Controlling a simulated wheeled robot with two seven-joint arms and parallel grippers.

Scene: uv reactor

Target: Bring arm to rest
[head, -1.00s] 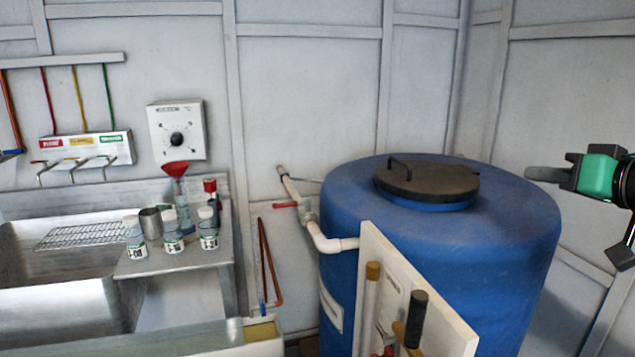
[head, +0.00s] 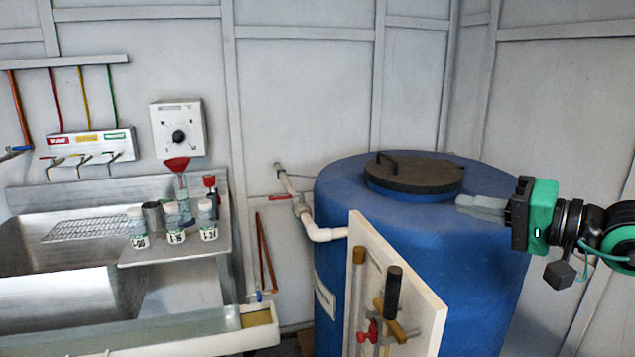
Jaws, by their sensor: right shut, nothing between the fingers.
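My right gripper (head: 482,206) comes in from the right edge in the head view. Its grey fingers are closed together and hold nothing. They point left, in front of the upper right side of the blue tank (head: 420,245). The tank has a dark round lid (head: 415,176) with a handle on top, and the fingertips appear just right of and below that lid. I cannot tell whether they touch the tank. My left gripper is not in view.
A white panel (head: 427,318) with valves and handles stands before the tank. A white pipe (head: 322,234) with a red-handled valve joins the tank. At left are a steel sink (head: 60,295), several labelled bottles (head: 208,225), a red funnel (head: 176,163) and a wall dial box (head: 178,128).

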